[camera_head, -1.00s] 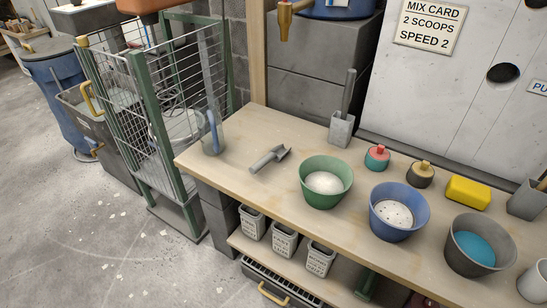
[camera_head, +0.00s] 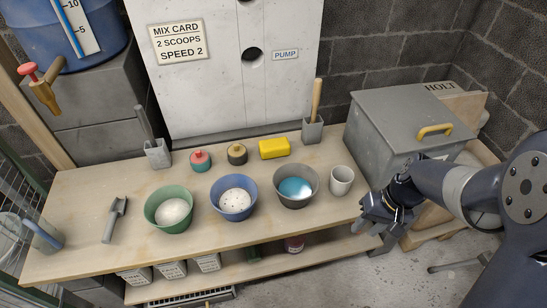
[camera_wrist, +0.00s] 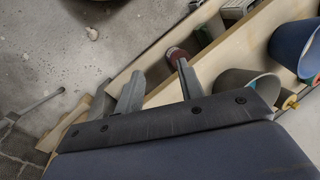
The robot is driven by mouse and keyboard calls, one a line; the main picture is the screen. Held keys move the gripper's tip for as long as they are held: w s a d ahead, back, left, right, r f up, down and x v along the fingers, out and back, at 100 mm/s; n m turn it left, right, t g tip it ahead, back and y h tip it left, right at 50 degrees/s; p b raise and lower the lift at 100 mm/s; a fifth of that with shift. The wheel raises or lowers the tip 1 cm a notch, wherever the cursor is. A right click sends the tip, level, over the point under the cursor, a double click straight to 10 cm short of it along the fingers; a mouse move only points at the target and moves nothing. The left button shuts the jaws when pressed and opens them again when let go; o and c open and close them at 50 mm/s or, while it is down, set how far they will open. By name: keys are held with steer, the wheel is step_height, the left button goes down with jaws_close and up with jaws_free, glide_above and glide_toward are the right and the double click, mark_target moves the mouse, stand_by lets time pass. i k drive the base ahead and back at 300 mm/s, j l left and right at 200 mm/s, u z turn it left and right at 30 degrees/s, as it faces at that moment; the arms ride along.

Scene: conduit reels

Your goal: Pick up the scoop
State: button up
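A grey metal scoop (camera_head: 114,220) lies flat on the left part of the wooden bench (camera_head: 75,225), left of the green bowl (camera_head: 169,209). It is apart from everything around it. My gripper (camera_head: 370,225) is at the bench's right end, far from the scoop. In the wrist view my gripper (camera_wrist: 160,86) has its two fingers spread with nothing between them. The scoop does not show in the wrist view.
A blue bowl (camera_head: 234,197), a grey bowl (camera_head: 296,186) and a white cup (camera_head: 341,180) stand between my gripper and the scoop. A grey metal box (camera_head: 400,125) is behind my arm.

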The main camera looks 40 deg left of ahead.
mark_target(117, 207)
steer(key=k+j, duration=0.15)
steer(key=j, duration=0.2)
steer(key=k+j, duration=0.15)
steer(key=j, duration=0.2)
steer(key=k+j, duration=0.15)
steer(key=j, duration=0.2)
steer(key=k+j, duration=0.15)
steer(key=j, duration=0.2)
steer(key=k+j, duration=0.15)
steer(key=j, duration=0.2)
steer(key=k+j, duration=0.15)
steer(key=j, duration=0.2)
steer(key=k+j, duration=0.15)
steer(key=j, duration=0.2)
steer(key=k+j, duration=0.15)
steer(key=j, duration=0.25)
